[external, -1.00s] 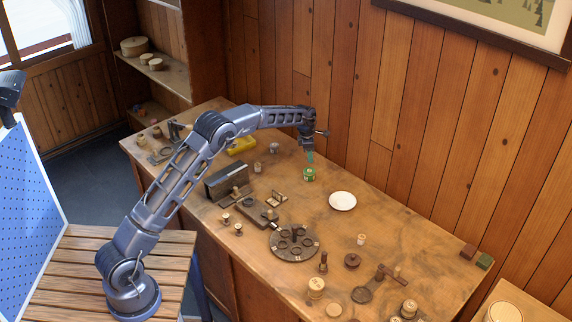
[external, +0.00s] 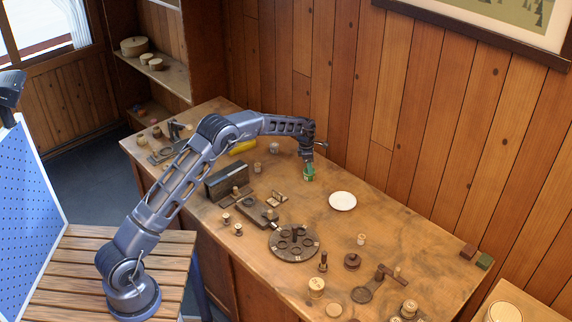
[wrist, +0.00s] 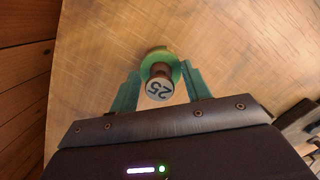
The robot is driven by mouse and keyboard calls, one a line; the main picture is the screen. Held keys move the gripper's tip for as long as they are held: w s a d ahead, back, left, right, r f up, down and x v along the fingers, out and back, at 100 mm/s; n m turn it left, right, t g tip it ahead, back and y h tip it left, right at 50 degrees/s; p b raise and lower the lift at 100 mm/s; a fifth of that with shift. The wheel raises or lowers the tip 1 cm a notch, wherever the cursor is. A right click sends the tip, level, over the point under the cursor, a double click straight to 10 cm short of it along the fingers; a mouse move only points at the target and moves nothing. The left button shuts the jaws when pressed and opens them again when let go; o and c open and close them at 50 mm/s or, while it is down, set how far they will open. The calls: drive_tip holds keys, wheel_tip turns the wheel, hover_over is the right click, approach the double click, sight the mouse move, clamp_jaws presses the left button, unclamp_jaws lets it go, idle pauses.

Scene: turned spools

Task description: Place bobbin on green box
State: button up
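The bobbin (external: 309,176), a green spool with a pale top, stands upright on the wooden table, left of the white plate. In the wrist view the bobbin (wrist: 159,88) shows a round pale top marked 25, a brown core and a green flange below. My gripper (wrist: 160,76) points down over it, with one teal finger on each side; the fingers look spread, with small gaps beside the pale top. The external view shows my gripper (external: 309,168) at the bobbin's height. The green box (external: 484,262) is a small dark green block at the table's far right corner.
A white plate (external: 342,201) lies right of the bobbin. A dark round tray (external: 293,244) with holes stands in front. A brown block (external: 468,251) sits beside the green box. Several spools and turned parts fill the front right. The table between plate and green box is clear.

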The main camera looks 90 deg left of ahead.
drive_tip(key=shift+r, duration=0.1)
wheel_tip(320, 180, up, 12)
drive_tip(key=s, duration=0.1)
drive_tip(key=shift+s, duration=0.4)
